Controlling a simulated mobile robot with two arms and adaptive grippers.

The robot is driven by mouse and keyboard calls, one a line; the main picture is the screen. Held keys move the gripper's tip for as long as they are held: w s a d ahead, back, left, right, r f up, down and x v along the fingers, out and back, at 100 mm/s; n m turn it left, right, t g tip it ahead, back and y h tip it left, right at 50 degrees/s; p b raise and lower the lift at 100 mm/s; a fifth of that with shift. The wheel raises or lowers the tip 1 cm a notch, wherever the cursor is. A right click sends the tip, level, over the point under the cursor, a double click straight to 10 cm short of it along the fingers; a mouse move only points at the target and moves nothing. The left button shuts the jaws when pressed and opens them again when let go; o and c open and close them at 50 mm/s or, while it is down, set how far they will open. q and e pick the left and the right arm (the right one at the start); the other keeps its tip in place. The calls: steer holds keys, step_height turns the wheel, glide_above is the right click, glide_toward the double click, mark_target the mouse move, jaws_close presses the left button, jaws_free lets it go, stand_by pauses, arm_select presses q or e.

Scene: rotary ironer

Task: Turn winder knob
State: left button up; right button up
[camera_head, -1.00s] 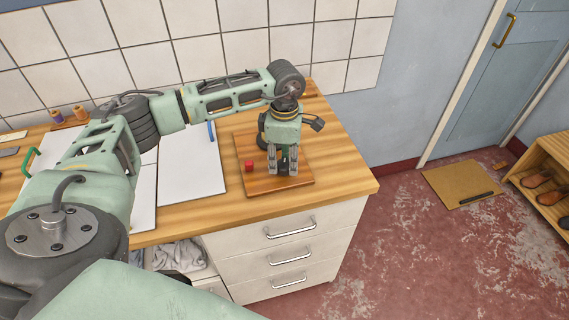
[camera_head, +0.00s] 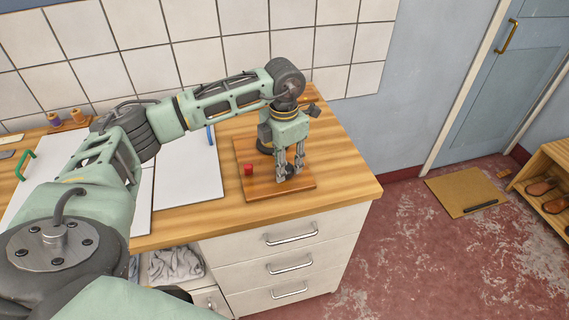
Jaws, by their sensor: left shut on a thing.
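My left gripper (camera_head: 290,174) points down over a wooden board (camera_head: 262,190) on the worktop. Its fingers are shut on a small dark piece, seemingly the winder knob (camera_head: 291,169), which is mostly covered by the fingers. A dark rounded part (camera_head: 265,146) shows behind the gripper's left side; the rest of the winder is hidden by the gripper. A small red block-like piece (camera_head: 248,169) sits on the board to the left of the fingers, apart from them. My right gripper is not in view.
The wooden worktop (camera_head: 340,180) has free room right of the board. White sheets (camera_head: 190,172) lie to the left, with a blue item (camera_head: 210,135) on one. Thread spools (camera_head: 76,116) stand far left. Drawers with handles (camera_head: 291,237) are below the front edge.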

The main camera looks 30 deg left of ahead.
arm_select(q)
steer(key=shift+w+a+r, duration=0.25)
steer(key=shift+a+r, duration=0.05)
steer(key=shift+r, duration=0.05)
steer(key=o, duration=0.9)
steer(key=shift+o, duration=0.6)
steer(key=shift+s+f, duration=0.1)
steer(key=shift+f, duration=0.05)
steer(key=shift+d+r, duration=0.1)
steer(key=shift+r, duration=0.2)
step_height(320, 180, up, 11)
steer(key=shift+r, duration=0.15)
